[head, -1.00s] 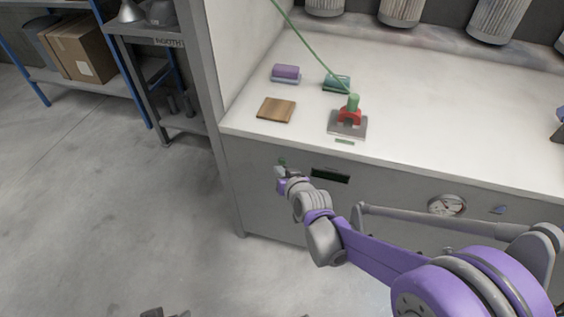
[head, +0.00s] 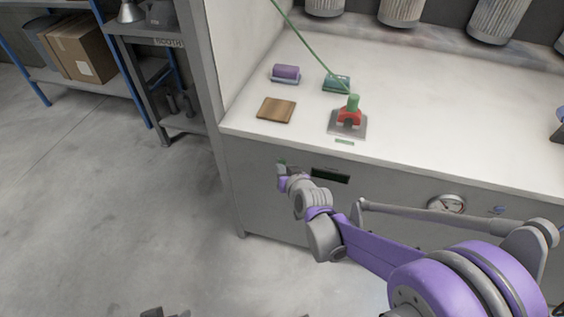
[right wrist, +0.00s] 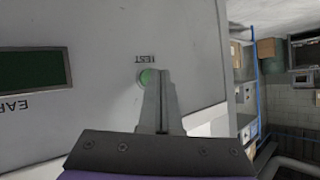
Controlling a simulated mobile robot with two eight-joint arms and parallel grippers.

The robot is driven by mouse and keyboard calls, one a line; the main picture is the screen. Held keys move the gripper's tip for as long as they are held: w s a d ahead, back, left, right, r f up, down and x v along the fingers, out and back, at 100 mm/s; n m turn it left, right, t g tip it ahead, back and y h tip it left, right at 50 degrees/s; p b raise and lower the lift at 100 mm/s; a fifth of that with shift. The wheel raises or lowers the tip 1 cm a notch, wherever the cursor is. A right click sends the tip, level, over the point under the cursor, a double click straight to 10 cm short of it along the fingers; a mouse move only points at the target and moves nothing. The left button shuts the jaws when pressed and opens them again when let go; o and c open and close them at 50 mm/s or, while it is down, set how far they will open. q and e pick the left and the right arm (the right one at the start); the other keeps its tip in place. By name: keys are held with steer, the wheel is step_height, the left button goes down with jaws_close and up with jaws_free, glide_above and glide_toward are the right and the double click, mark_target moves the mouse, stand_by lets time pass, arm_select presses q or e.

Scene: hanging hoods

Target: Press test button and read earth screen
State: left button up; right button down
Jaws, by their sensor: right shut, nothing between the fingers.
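The green test button (right wrist: 147,78) is on the grey front panel, beside a "TEST" label that appears upside down in the right wrist view. It also shows small in the head view (head: 281,162). My right gripper (right wrist: 156,72) is shut and empty, its fingertips at the button and covering part of it; I cannot tell whether they touch or press it. In the head view the gripper (head: 284,171) is at the panel, left of the earth screen (head: 330,175). The screen (right wrist: 32,70) is dark green, with no readable text. My left gripper is not in view.
Above the panel, the white worktop (head: 440,125) holds a red clamp (head: 349,117) with a green cable, a wooden block (head: 277,110) and a purple block (head: 286,73). A gauge (head: 447,204) is farther right on the panel. Open floor lies left.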

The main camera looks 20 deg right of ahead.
steer(key=shift+w+d, duration=0.2)
steer(key=shift+w, duration=0.1)
stand_by(0.6)
stand_by(0.3)
steer(key=shift+s+a, duration=0.45)
steer(key=shift+s, duration=0.2)
steer(key=shift+s+a, duration=0.7)
steer(key=shift+s, duration=0.35)
steer(key=shift+s+a, duration=0.7)
steer(key=shift+s, duration=0.35)
